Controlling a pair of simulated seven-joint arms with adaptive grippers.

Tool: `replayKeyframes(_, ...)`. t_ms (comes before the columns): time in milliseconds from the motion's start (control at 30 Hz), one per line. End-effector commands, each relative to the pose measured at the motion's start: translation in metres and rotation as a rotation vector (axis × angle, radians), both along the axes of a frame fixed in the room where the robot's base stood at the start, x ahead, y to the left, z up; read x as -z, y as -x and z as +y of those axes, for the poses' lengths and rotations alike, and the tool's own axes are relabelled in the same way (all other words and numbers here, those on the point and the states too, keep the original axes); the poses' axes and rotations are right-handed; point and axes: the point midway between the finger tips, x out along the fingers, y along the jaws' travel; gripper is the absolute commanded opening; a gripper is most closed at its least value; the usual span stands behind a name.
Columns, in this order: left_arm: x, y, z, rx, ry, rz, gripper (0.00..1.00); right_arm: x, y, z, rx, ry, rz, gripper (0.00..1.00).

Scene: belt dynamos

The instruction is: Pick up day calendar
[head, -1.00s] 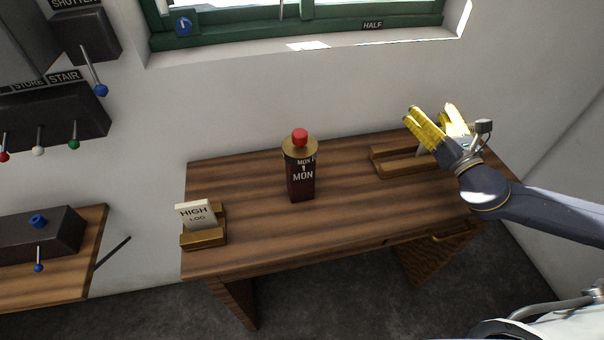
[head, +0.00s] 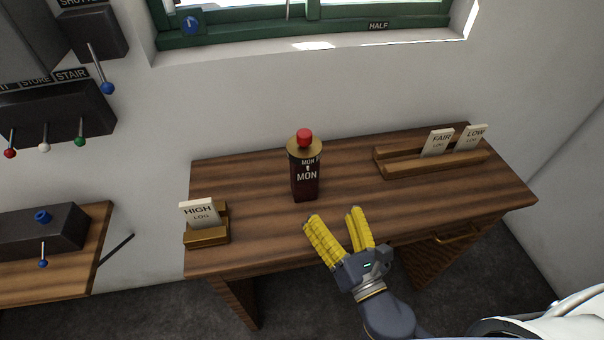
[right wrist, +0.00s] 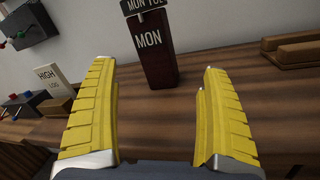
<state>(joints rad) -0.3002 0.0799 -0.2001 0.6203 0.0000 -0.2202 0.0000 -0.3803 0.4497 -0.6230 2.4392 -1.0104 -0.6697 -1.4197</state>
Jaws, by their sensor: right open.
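The day calendar (head: 305,176) is a dark red upright block marked MON, with a brass-coloured collar and a red knob on top. It stands on the wooden desk (head: 250,235). In the right wrist view the calendar (right wrist: 154,55) shows ahead, between and beyond the fingers; its top is cut off. My right gripper (head: 335,220) has yellow fingers spread apart with nothing between them. It is at the desk's front edge, in front of the calendar and slightly to its right, apart from it. My left gripper is not in view.
A holder with a HIGH card (head: 200,213) stands at the desk's left. A wooden rack (head: 425,166) with FAIR and LOW cards is at the back right. The desk between calendar and rack is clear. A lever box (head: 45,232) is further left.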

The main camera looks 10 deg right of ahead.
Motion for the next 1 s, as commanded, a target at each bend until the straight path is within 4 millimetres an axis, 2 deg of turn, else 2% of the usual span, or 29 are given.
replayKeyframes(200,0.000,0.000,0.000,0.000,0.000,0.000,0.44,0.007,0.027,0.020,0.120,0.155,0.024,0.82)
replayKeyframes(400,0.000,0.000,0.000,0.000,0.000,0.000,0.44,0.013,0.038,0.028,0.189,0.314,0.048,0.82)
replayKeyframes(533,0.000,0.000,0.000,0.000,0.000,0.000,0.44,0.015,0.039,0.030,0.205,0.361,0.055,0.82)
replayKeyframes(667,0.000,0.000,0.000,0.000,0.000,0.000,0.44,0.015,0.030,0.031,0.211,0.376,0.054,0.82)
replayKeyframes(1000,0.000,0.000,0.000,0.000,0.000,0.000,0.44,0.014,-0.021,0.032,0.210,0.375,0.053,0.82)
